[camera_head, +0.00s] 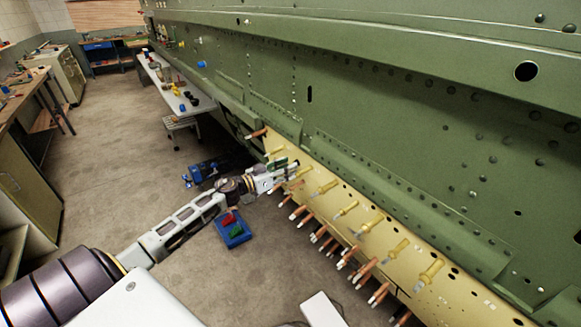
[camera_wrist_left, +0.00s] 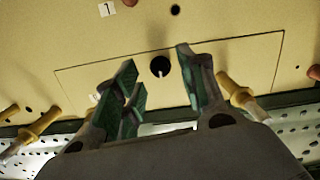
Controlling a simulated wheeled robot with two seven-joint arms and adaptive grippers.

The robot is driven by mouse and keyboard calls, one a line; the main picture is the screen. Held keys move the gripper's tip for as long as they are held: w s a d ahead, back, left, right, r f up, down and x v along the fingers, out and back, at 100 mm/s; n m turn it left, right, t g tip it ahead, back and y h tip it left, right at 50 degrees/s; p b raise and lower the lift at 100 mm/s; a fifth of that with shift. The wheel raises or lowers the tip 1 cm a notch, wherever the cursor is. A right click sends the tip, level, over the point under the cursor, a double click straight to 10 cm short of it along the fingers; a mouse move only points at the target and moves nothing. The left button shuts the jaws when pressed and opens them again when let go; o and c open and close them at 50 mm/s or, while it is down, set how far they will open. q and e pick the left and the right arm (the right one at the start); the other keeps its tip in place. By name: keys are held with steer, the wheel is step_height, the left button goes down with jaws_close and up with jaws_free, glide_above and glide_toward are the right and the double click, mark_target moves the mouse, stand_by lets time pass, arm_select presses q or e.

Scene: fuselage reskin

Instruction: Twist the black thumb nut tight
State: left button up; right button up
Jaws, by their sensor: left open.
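In the left wrist view a small round black piece (camera_wrist_left: 160,66), which looks like the black thumb nut, sits on the cream panel (camera_wrist_left: 225,62) inside a thin rectangular outline. A short pale strip or pin shows at its lower edge. The green-padded fingers of my left gripper (camera_wrist_left: 157,60) are open, one on each side of it in the picture. I cannot tell whether they touch it. In the head view my left gripper (camera_head: 287,170) is at the far end of the cream strip (camera_head: 335,195), and the nut cannot be made out there. My right gripper is not in view.
Several yellow fasteners (camera_head: 372,225) stand out of the cream strip, and copper-coloured ones (camera_head: 378,293) line its lower edge. Two yellow ones flank my fingers in the wrist view. The green fuselage (camera_head: 400,120) rises on the right. A blue tray (camera_head: 235,238) lies below on open floor.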

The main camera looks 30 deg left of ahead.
arm_select(q)
steer(key=shift+x, duration=0.95)
steer(key=shift+c, duration=0.2)
jaws_close()
